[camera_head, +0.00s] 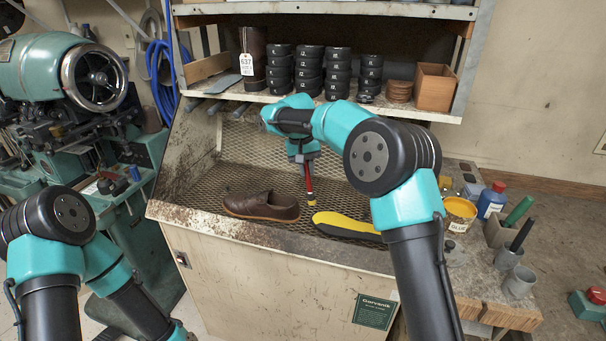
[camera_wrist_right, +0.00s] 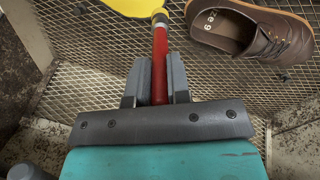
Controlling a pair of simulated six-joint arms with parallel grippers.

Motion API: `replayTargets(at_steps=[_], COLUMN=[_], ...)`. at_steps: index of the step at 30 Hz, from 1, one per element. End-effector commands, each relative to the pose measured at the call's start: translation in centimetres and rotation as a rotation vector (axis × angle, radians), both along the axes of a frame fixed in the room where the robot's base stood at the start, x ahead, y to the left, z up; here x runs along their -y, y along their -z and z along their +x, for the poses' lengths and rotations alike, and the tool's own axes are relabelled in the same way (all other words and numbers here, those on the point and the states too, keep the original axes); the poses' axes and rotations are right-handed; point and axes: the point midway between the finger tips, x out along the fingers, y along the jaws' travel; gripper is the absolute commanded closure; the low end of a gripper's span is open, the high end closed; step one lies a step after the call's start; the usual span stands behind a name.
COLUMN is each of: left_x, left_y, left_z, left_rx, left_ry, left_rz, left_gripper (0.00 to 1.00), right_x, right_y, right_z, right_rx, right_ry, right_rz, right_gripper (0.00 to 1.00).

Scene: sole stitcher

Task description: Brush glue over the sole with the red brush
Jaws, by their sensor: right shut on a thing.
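My right gripper (camera_head: 304,160) is shut on the red brush (camera_head: 309,180), which hangs tip down over the mesh bench. The right wrist view also shows the gripper (camera_wrist_right: 158,82) clamped around the red handle (camera_wrist_right: 160,55). The yellow and black sole (camera_head: 345,222) lies at the bench's front edge, just below and right of the brush tip. Its yellow end (camera_wrist_right: 132,5) shows at the top of the wrist view, by the brush tip. I cannot tell whether they touch. The yellow glue pot (camera_head: 459,213) stands on the right side table. My left gripper is out of view.
A brown shoe (camera_head: 262,206) stands on the mesh left of the sole. A blue bottle (camera_head: 491,202) and grey cups (camera_head: 518,281) are near the glue pot. A shelf (camera_head: 300,97) with black rolls overhangs the back. A green machine (camera_head: 50,75) stands at left.

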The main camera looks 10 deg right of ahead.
Motion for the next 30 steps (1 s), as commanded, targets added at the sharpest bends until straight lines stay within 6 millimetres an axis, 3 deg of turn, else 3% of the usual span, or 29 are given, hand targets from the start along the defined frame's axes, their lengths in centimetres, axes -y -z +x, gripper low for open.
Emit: replayTargets(at_steps=[12,30], left_x=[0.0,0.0], left_y=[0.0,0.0], left_z=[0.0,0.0], left_rx=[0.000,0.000], left_ry=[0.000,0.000], left_rz=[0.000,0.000], left_gripper=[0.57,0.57], right_x=[1.3,0.8], right_y=[-2.4,-2.7], right_z=[-0.3,-0.5], right_rx=[0.001,0.001], right_ry=[0.019,-0.007], right_rz=[0.001,0.000], right_gripper=[1.00,1.00])
